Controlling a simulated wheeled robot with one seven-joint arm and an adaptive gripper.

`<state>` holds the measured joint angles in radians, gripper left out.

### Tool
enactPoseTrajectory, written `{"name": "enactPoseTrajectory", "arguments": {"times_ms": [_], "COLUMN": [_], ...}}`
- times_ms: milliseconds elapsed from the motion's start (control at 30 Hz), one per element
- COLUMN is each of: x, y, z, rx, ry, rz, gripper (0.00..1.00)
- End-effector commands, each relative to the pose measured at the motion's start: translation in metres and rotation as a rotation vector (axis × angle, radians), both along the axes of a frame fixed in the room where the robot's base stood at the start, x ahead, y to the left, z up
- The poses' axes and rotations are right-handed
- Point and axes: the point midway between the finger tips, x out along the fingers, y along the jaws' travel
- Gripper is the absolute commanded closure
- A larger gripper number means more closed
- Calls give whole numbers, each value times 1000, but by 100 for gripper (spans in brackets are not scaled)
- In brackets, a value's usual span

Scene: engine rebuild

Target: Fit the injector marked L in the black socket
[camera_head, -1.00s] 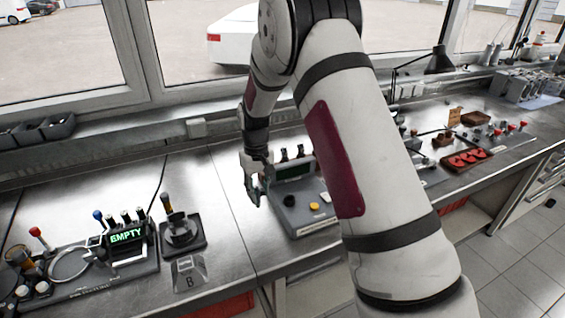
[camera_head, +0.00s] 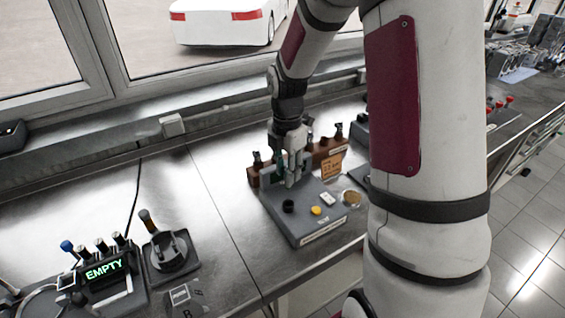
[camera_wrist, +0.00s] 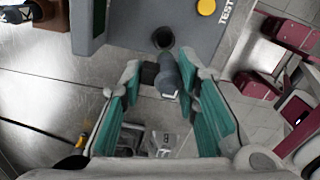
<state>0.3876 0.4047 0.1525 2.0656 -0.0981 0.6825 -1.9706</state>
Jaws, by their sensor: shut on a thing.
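My gripper (camera_head: 290,178) is over the grey test box (camera_head: 318,222), near its left rear side. In the wrist view, my gripper (camera_wrist: 160,74) has its teal-padded fingers closed around a dark grey cylindrical part (camera_wrist: 168,80), seemingly the injector; no letter shows on it. The black socket (camera_head: 289,206) is a round black ring on top of the box. It also shows in the wrist view (camera_wrist: 163,37), just beyond the held part's end. The part looks apart from the socket, but its height above it is unclear.
A yellow button (camera_head: 316,211) and a white label lie right of the socket. Brown wooden holders (camera_head: 328,149) with dark-topped parts stand behind the box. A black stand (camera_head: 171,254) and a device reading EMPTY (camera_head: 104,270) are at left. Bare bench lies between.

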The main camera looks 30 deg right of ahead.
Motion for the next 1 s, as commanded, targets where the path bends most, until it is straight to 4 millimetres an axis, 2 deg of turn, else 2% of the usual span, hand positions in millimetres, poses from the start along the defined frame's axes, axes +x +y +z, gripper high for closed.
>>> {"name": "enactPoseTrajectory", "arguments": {"times_ms": [167, 600, 1000], "x": [-2, -1, -2], "y": [-1, -1, -1], "z": [-4, -41, -47], "rx": [-1, -1, -1], "ry": [0, 1, -1], "rz": [34, 31, 30], "gripper": [99, 99, 99]}}
